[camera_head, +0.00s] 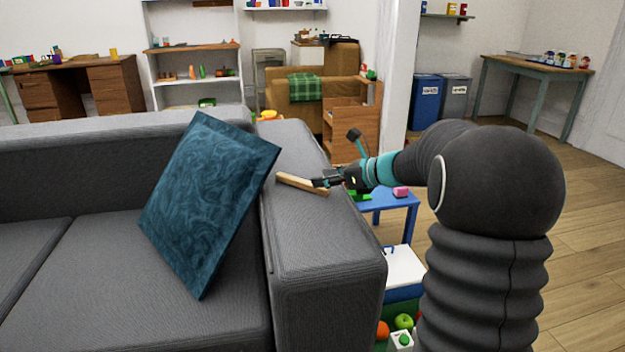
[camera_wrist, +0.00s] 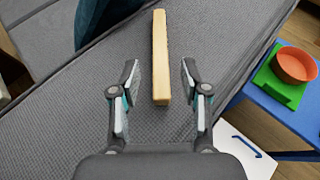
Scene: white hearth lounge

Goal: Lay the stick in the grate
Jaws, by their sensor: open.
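The stick (camera_head: 302,184), a pale wooden bar, lies on top of the grey sofa's armrest (camera_head: 318,238). It also shows in the wrist view (camera_wrist: 160,58), running away from me, with its near end between my fingertips. My gripper (camera_head: 322,182) is at the stick's near end in the head view. In the wrist view my gripper (camera_wrist: 160,82) is open, with one finger on each side of the stick and a gap on both sides. I see no grate in either view.
A teal cushion (camera_head: 208,200) leans on the sofa left of the stick. A blue table (camera_head: 392,201) stands right of the armrest; the wrist view shows an orange bowl (camera_wrist: 295,65) on a green block (camera_wrist: 280,88). A white-lidded box (camera_head: 402,268) sits below. Wooden floor (camera_head: 585,250) is open at right.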

